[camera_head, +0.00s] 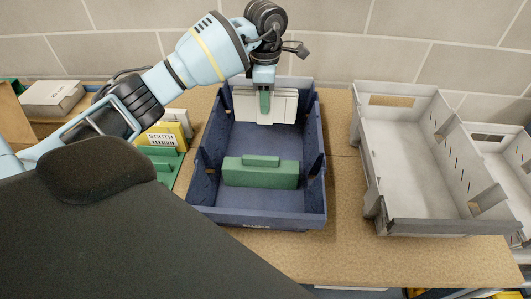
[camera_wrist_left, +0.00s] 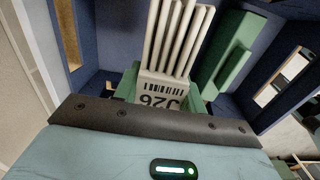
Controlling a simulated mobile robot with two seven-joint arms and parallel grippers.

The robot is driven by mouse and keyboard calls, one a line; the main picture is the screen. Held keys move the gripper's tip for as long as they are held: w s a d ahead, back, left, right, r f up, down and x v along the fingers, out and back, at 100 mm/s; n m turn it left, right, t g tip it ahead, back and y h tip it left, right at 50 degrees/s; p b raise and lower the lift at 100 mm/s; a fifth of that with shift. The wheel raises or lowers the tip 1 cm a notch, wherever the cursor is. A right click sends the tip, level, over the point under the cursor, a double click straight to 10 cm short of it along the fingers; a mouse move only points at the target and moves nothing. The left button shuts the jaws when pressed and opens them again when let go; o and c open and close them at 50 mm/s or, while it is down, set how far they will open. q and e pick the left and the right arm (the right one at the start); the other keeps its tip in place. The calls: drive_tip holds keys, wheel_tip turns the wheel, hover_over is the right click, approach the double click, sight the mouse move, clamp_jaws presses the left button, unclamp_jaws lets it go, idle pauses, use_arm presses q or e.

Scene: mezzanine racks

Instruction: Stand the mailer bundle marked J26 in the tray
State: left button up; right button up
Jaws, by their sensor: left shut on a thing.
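The mailer bundle (camera_head: 285,107), white and ribbed like several stacked flat mailers, is upright inside the far end of the blue tray (camera_head: 258,217). In the left wrist view the bundle (camera_wrist_left: 160,88) carries a label reading J26, upside down. My left gripper (camera_head: 264,102) comes from above and is shut on the bundle, with a green fingertip against its near face. I cannot tell whether the bundle's lower edge rests on the tray floor. A green block (camera_head: 260,175) with a raised bar crosses the nearer part of the tray. My right gripper is not in view.
An empty grey tray (camera_head: 422,226) stands to the right, with another pale tray (camera_head: 509,150) beyond it. On the left, a yellow piece marked SOUTH (camera_head: 163,139) stands by a green rack (camera_head: 160,162). A white labelled box (camera_head: 50,97) lies farther left. A block wall closes the back.

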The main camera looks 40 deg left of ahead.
use_arm(q)
drive_tip(key=shift+f, duration=4.85)
drive_tip(key=shift+f, duration=0.15)
drive_tip(key=o, duration=1)
wheel_tip(320, 180, up, 12)
drive_tip(key=shift+r, duration=0.15)
